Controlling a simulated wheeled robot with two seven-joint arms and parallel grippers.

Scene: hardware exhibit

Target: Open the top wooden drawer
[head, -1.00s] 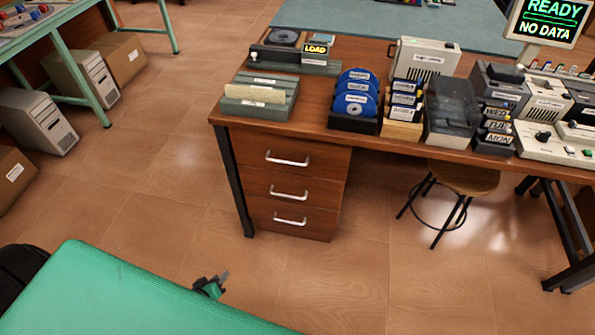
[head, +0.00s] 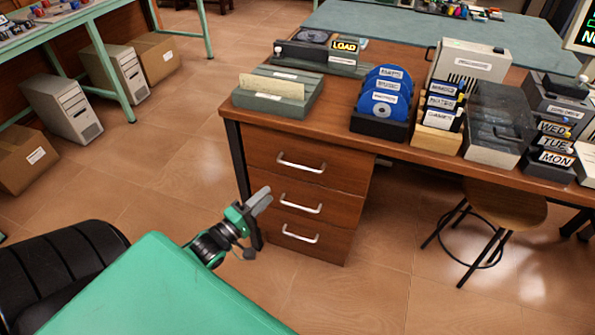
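The top wooden drawer (head: 330,171) is the uppermost of three in the brown cabinet under the left end of the desk. Its front looks flush with the cabinet and it has a silver bar handle (head: 301,163). The middle drawer (head: 325,208) and the bottom drawer (head: 325,241) also look closed. My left gripper (head: 260,198) is in front of the cabinet's left edge in the head view, below and left of the top handle and apart from it. Its grey fingers are small and overlap, so their opening is unclear. My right gripper is out of view.
The wooden desk (head: 345,137) carries a grey file holder (head: 278,108), blue discs (head: 384,103) and several devices. A round stool (head: 500,205) stands right of the drawers. Computer towers and boxes are at far left. The floor before the drawers is clear.

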